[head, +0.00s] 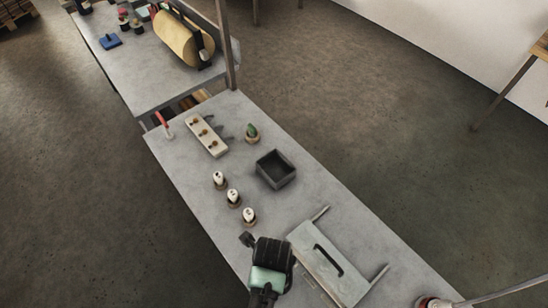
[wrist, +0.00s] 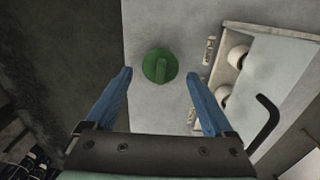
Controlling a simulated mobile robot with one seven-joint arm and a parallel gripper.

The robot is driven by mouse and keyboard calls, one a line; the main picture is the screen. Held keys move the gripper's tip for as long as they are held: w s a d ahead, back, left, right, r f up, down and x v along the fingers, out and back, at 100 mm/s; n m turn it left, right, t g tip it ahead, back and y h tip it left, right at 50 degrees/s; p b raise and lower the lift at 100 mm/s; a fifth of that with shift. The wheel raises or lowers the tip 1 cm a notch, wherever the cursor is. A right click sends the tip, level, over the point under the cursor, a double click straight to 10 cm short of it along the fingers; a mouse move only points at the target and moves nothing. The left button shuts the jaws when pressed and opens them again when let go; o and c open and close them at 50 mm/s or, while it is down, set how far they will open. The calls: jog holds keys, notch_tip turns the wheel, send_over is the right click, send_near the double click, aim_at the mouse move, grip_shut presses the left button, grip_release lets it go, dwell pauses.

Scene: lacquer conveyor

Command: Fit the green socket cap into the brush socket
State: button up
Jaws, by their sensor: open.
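The green socket cap (wrist: 160,65), a flat disc with a raised bar across it, lies on the grey table in the wrist view. My gripper (wrist: 160,77) is open, its two blue fingers spread on either side of the cap. The fingers appear apart from the cap; I cannot tell the height gap. In the head view my gripper (head: 268,255) is over the near part of the table, and no cap shows beside it. I cannot identify the brush socket with certainty in either view.
A metal cover with a black handle (head: 327,262) stands right of my gripper. White rollers (wrist: 237,56) show beside it. Several small pots, a dark open box (head: 275,169), a white block (head: 207,135) and a green item (head: 252,131) stand farther back.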

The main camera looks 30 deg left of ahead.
jog(key=shift+d+f+p, duration=0.15)
jog(key=shift+f+p, duration=0.25)
jog(key=shift+f, duration=2.1)
jog(key=shift+c, duration=0.3)
jog(key=c, duration=1.1)
jog(key=shift+r, duration=0.1)
